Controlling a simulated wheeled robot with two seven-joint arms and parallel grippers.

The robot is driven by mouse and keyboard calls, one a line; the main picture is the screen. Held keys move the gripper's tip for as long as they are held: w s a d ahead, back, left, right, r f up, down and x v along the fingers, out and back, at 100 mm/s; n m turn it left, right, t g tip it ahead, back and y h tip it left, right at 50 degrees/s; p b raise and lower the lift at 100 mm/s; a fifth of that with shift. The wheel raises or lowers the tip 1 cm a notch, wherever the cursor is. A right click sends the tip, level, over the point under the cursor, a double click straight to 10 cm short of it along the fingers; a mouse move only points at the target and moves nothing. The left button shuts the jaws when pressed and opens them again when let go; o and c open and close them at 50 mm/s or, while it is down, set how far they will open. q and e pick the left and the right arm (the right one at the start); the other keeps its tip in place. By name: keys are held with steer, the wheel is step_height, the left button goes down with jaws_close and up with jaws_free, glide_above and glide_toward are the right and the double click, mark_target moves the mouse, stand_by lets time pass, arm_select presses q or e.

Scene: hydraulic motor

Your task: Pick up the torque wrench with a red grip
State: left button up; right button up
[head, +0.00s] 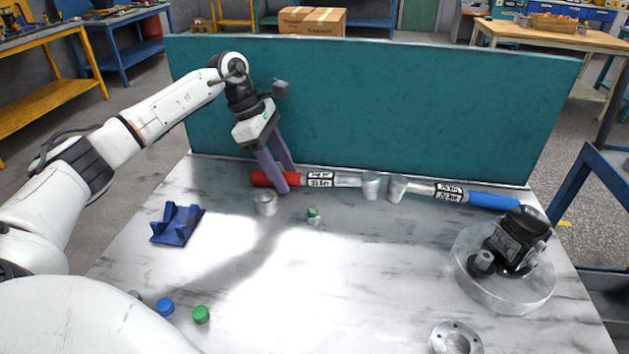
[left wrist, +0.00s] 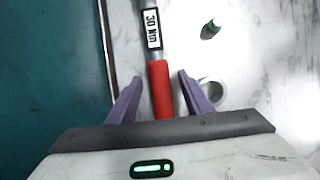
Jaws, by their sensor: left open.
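The torque wrench with a red grip (head: 262,179) lies on the table along the foot of the teal back panel. Its labelled shaft (head: 320,179) runs right to a silver head (head: 371,185). My left gripper (head: 286,180) is at the red grip, pointing down, with its purple fingers apart. In the left wrist view the red grip (left wrist: 160,88) lies between the open fingertips (left wrist: 160,80), with a gap on both sides. The label there reads 30 Nm. A second wrench with a blue grip (head: 494,201) lies to the right. My right gripper is not in view.
The teal panel (head: 380,110) stands close behind the wrenches. Near the gripper are a silver cylinder (head: 265,204) and a small green-marked part (head: 313,214). A blue holder (head: 177,224) stands left; the black motor (head: 518,238) on a clear round base is right. The table centre is clear.

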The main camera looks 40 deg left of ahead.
arm_select(q)
jaws_close()
steer(key=shift+r, duration=0.1)
step_height(320, 180, up, 10)
steer(key=p, duration=0.1)
steer(key=c, duration=0.6)
jaws_free()
jaws_close()
